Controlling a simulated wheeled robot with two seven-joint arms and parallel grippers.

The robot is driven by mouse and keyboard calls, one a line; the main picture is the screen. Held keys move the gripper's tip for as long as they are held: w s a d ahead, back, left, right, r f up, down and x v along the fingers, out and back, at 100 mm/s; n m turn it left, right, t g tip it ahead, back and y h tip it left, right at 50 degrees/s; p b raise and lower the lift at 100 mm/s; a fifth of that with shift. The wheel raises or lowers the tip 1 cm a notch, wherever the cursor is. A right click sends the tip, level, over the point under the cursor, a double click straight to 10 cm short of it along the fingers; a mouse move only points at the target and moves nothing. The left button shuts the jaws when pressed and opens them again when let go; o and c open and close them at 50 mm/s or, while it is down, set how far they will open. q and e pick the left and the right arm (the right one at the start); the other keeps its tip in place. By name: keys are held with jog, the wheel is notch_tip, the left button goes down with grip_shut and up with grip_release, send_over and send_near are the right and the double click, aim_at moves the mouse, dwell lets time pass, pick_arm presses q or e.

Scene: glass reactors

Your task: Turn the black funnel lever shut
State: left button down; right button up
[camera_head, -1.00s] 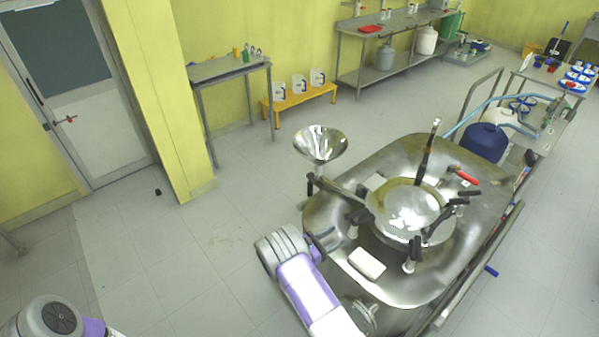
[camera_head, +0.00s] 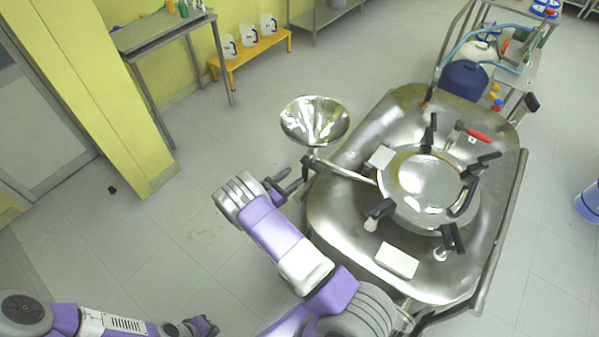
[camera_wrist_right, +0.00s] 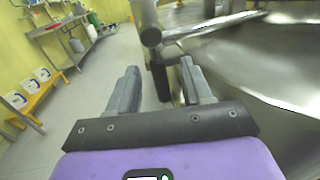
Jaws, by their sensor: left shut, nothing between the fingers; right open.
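The steel funnel (camera_head: 315,120) stands at the left edge of the reactor lid, on a pipe. Its black lever (camera_wrist_right: 160,80) hangs down below the pipe joint in the right wrist view. My right gripper (camera_head: 284,186) is open just left of the funnel's pipe. In the right wrist view its two fingers (camera_wrist_right: 160,88) appear on either side of the lever, with gaps; I see no contact. My left gripper (camera_head: 207,326) is shut and empty, low at the bottom left, far from the funnel.
The reactor lid (camera_head: 340,225) carries a round hatch (camera_head: 425,175) with several black clamps and a red-handled valve (camera_head: 478,134). A white block (camera_head: 396,261) lies near its front. A yellow bench (camera_head: 250,55) with jugs stands behind. The floor left of the reactor is free.

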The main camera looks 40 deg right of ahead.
aim_at(305, 173)
notch_tip(305, 173, down, 5)
jog(key=b, duration=0.4)
jog(key=d, duration=0.2)
jog(key=w+d, duration=0.1)
jog(key=d, duration=0.4)
jog(key=shift+w+d+r, duration=0.1)
jog(key=shift+w+d, duration=0.15)
jog(key=shift+w, duration=0.1)
jog(key=shift+c, duration=0.2)
grip_shut()
